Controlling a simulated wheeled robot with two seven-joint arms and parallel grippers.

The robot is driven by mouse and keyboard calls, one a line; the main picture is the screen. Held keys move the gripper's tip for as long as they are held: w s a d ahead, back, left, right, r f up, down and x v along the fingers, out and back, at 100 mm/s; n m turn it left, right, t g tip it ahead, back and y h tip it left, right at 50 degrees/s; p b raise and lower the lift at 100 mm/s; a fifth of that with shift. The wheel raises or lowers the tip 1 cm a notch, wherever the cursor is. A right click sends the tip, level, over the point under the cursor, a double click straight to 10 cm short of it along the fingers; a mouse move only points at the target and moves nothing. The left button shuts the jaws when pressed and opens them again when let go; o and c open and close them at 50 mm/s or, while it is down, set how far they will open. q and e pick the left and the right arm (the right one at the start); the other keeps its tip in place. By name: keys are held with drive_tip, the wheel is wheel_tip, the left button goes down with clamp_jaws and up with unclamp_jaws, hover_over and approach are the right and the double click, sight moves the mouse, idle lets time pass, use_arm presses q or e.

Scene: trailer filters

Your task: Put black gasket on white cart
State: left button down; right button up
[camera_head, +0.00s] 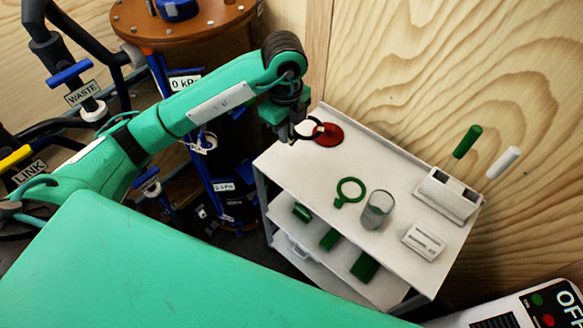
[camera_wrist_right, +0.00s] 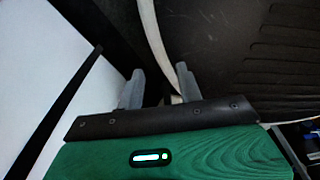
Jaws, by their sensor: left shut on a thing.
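My left gripper (camera_head: 296,130) is shut on the black gasket (camera_head: 317,122), a thin dark ring. The gasket is over the far left corner of the white cart (camera_head: 290,165), in front of a red disc (camera_head: 330,137) on the cart's top. I cannot tell whether the gasket touches the disc or the cart top. My right gripper (camera_wrist_right: 158,85) shows only in the right wrist view, with its two fingers apart and no object clearly held between them.
On the cart top are a green ring with a tab (camera_head: 349,192), a clear cylinder (camera_head: 377,210), a small white box (camera_head: 424,241) and a white holder (camera_head: 447,195) with green and white handles. A brown-topped tank (camera_head: 205,25) and pipes stand left; a wooden wall is behind.

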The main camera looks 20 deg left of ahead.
use_arm(q)
drive_tip(key=p, duration=0.1)
hover_over(287, 177)
wheel_tip(287, 177, down, 11)
drive_tip(key=shift+r, duration=0.2)
drive_tip(key=shift+f, duration=0.5)
wheel_tip(287, 177, down, 3)
drive_tip(key=shift+f, duration=0.2)
use_arm(e)
drive_tip(key=shift+s+r, duration=0.25)
drive_tip(key=shift+s, duration=0.55)
use_arm(q)
drive_tip(key=shift+f, duration=0.1)
drive_tip(key=shift+f, duration=0.15)
drive_tip(key=c, duration=1.6)
unclamp_jaws()
